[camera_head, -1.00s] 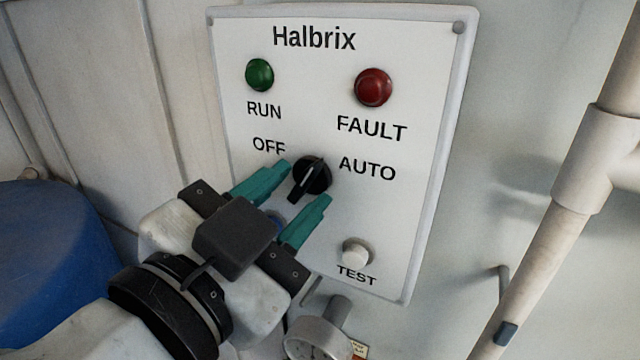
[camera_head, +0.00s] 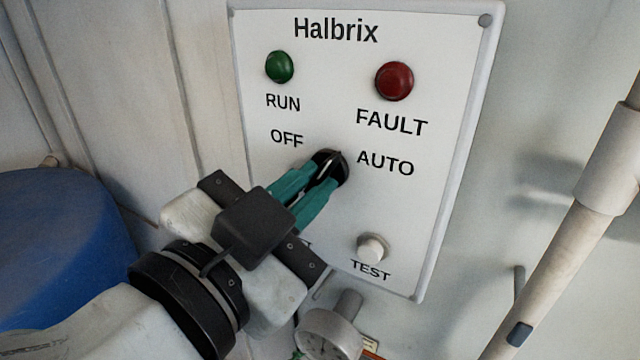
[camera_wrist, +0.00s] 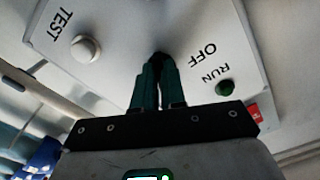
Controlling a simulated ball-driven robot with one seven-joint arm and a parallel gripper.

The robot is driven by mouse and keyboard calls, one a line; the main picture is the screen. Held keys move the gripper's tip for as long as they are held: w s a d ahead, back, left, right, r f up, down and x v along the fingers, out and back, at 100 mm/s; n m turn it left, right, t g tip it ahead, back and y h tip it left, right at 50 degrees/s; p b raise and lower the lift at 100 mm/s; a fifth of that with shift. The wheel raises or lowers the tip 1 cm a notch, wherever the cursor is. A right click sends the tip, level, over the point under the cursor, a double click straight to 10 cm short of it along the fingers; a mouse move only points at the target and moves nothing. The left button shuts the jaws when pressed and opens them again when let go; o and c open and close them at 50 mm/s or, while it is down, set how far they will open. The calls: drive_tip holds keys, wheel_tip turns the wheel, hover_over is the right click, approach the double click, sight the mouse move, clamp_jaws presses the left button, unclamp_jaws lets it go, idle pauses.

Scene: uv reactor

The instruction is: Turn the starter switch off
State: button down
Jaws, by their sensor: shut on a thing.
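The starter switch (camera_head: 331,160) is a black rotary knob on the white Halbrix panel (camera_head: 440,200), between the OFF and AUTO labels. My gripper (camera_head: 318,183) has its two teal fingers closed on the knob from the lower left. The knob's pointer is partly hidden by the fingers, so I cannot tell exactly which label it faces. In the wrist view the fingers (camera_wrist: 157,80) meet at the dark knob (camera_wrist: 160,58), with the OFF label to their right.
A green RUN lamp (camera_head: 279,67) and a red FAULT lamp (camera_head: 394,81) sit above the switch. A white TEST button (camera_head: 372,248) is below right. A gauge (camera_head: 330,333) is under the panel, a pipe (camera_head: 570,230) at right, a blue drum (camera_head: 60,250) at left.

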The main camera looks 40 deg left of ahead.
drive_tip(key=shift+n, duration=0.3)
drive_tip(key=n+p, duration=0.1)
drive_tip(key=n, duration=0.2)
drive_tip(key=n+p, duration=0.2)
drive_tip(key=shift+d+r+n, duration=0.1)
drive_tip(key=shift+d+n, duration=0.1)
drive_tip(key=shift+n, duration=0.2)
drive_tip(key=n+p, duration=0.3)
drive_tip(key=n, duration=0.2)
drive_tip(key=shift+d+p, duration=0.1)
drive_tip(key=shift+p, duration=0.3)
drive_tip(key=shift+n, duration=0.4)
drive_tip(key=c, duration=1.2)
unclamp_jaws()
